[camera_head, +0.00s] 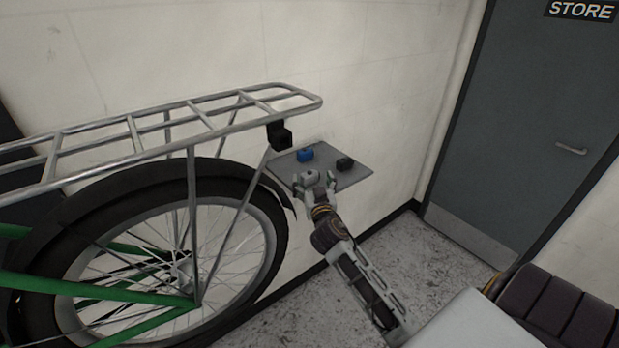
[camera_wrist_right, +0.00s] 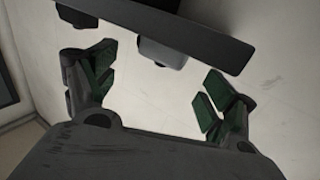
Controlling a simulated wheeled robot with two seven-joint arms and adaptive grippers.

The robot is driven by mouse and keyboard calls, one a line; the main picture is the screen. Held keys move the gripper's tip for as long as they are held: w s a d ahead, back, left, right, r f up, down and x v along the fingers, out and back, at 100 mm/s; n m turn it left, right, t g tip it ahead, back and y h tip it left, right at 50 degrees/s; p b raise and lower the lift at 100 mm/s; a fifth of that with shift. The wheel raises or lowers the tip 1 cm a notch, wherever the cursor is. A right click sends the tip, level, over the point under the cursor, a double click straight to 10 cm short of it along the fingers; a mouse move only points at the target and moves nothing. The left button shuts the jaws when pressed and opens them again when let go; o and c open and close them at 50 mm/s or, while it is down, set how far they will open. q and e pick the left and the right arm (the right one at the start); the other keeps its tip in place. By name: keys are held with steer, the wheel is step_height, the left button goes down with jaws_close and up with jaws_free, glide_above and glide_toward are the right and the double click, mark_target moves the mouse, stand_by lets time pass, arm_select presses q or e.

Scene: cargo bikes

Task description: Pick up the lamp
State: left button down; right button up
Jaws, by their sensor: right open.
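Three small rounded things, lamp-like in shape, are on a grey shelf (camera_head: 352,178) by the wall: a blue one (camera_head: 305,155), a black one (camera_head: 345,163) and a grey one (camera_head: 311,176). I cannot tell for sure which is the lamp. My right gripper (camera_head: 316,182) is open at the shelf's near edge, with its fingers close to the grey one. In the right wrist view, the grey one (camera_wrist_right: 163,52) lies ahead, between the lines of the two spread fingers, against the dark shelf (camera_wrist_right: 205,35). Nothing is held. My left gripper is not in view.
A bicycle with a metal rear rack (camera_head: 135,135) and a black rear wheel (camera_head: 150,260) stands left of the shelf. A black block (camera_head: 279,134) is fixed at the rack's end. A grey door (camera_head: 530,120) is at right. Speckled floor (camera_head: 310,310) is below.

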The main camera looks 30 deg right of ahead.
mark_target(310, 172)
steer(key=shift+w, duration=0.15)
stand_by(0.3)
steer(key=shift+p+x, duration=0.75)
steer(key=shift+x, duration=1.75)
steer(key=c, duration=1.1)
steer(key=shift+c, duration=0.2)
steer(key=shift+r, duration=5)
